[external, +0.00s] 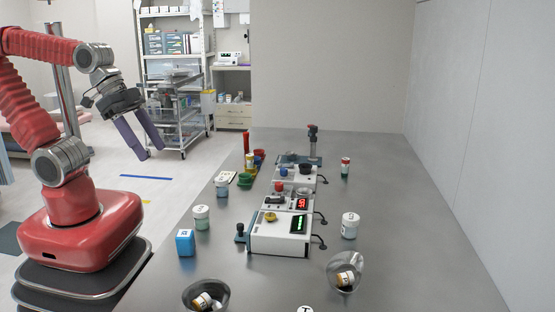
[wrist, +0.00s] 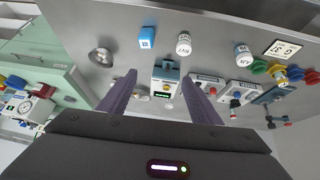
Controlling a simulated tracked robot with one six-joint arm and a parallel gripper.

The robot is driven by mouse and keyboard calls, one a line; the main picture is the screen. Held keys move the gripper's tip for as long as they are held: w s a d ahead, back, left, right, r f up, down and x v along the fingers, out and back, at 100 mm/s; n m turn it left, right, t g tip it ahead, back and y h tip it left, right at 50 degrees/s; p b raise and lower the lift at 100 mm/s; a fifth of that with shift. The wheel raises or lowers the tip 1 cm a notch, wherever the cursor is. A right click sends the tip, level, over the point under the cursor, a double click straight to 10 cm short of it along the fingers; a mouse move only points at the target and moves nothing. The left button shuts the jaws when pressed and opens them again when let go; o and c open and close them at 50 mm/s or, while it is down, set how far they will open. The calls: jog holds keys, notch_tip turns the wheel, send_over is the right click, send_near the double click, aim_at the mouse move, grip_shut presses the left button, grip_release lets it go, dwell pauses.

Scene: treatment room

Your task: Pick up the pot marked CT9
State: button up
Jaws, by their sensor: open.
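Several small pots stand on the grey bench, and I cannot read CT9 for certain on any of them. A greyish-blue pot (external: 222,187) stands farther back and also shows in the wrist view (wrist: 243,55). A white pot (external: 350,226) stands on the right.
A blue cube (external: 185,243) stands near the bench's left edge. White instruments (external: 280,232) with displays and cables fill the middle. Coloured cups (external: 245,180) and a stand (external: 313,145) are at the back. The far right bench is clear.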

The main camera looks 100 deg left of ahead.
jog(key=w+d+r+n+t, duration=0.1)
jog(key=w+d+t, duration=0.25)
jog(key=w, duration=1.15)
jog(key=w+d+r+n+t, duration=0.1)
jog(key=w+d+t, duration=0.3)
jog(key=w, duration=1.2)
jog(key=w+a+f+n+y, duration=0.2)
jog(key=w+f+n+y, duration=0.2)
jog(key=w+f, duration=0.45)
jog(key=a+f+g+y, duration=0.1)
jog(key=f, duration=0.2)
jog(key=a+f+n+g+y, duration=0.1)
jog(key=f+y, duration=0.1)
jog(key=f, duration=0.1)
jog(key=w+a+f+g+y, duration=0.1)
jog(key=f, duration=0.2)
jog(key=shift+f+n+y, duration=0.25)
jog(key=shift+n+y, duration=0.05)
jog(key=shift+n, duration=0.1)
jog(key=shift+s+a+f+y, duration=0.1)
jog(key=shift+a+f+y, duration=0.2)
jog(key=shift+f, duration=0.15)
send_near(344, 223)
jog(key=x, duration=0.3)
jog(key=shift+a, duration=0.1)
jog(key=shift+w+a+f, duration=0.1)
jog(key=shift+w+a, duration=0.15)
jog(key=shift+w, duration=0.35)
